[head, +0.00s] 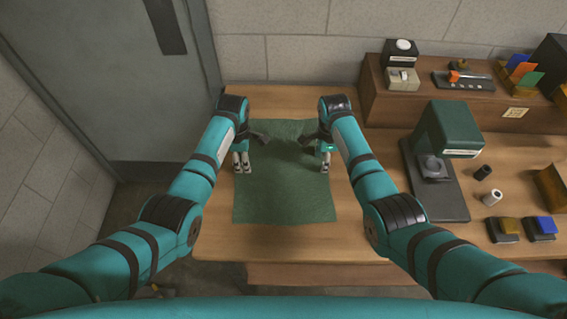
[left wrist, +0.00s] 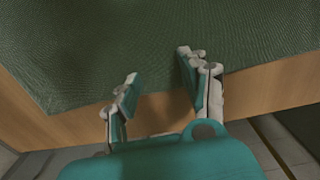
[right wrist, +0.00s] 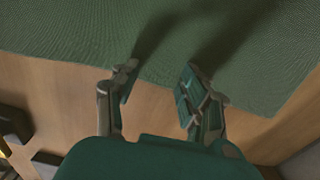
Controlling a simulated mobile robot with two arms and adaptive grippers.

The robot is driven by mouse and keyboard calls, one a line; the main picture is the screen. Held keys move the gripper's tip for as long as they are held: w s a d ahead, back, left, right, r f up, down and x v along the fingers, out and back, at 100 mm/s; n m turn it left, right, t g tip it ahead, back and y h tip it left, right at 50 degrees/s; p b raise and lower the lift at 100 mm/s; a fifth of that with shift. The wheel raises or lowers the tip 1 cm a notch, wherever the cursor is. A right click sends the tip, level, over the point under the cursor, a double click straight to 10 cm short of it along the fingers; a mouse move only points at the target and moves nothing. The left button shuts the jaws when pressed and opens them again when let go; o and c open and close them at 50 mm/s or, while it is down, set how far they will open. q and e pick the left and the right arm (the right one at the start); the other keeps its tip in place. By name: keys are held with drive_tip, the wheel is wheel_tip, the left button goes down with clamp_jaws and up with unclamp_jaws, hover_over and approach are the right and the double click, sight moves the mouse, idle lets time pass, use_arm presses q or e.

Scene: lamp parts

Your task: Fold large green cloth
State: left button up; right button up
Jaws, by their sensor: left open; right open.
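The large green cloth (head: 283,190) lies spread on the wooden table, nearly flat, with slight ripples and shadows toward its far part. My left gripper (head: 241,168) is over the cloth's left side, and my right gripper (head: 325,166) is over its right side. In the left wrist view the open fingers (left wrist: 157,70) are at the cloth's edge (left wrist: 150,30), with bare wood below. In the right wrist view the open fingers (right wrist: 160,72) are also at the cloth's border (right wrist: 240,50). Neither gripper holds any cloth. Whether the fingertips touch it, I cannot tell.
A dark green lamp-like machine (head: 450,130) on a dark base stands right of the cloth. Small cylinders (head: 491,198) and colored pads (head: 540,228) lie farther right. A raised wooden shelf (head: 390,112) stands behind. The wooden table (head: 290,240) is clear in front of the cloth.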

drive_tip(key=shift+f, duration=0.1)
use_arm(q)
drive_tip(key=shift+s+f, duration=0.15)
clamp_jaws()
use_arm(e)
drive_tip(key=shift+s, duration=0.15)
clamp_jaws()
drive_tip(key=shift+f, duration=0.1)
use_arm(q)
drive_tip(key=shift+s+f, duration=0.1)
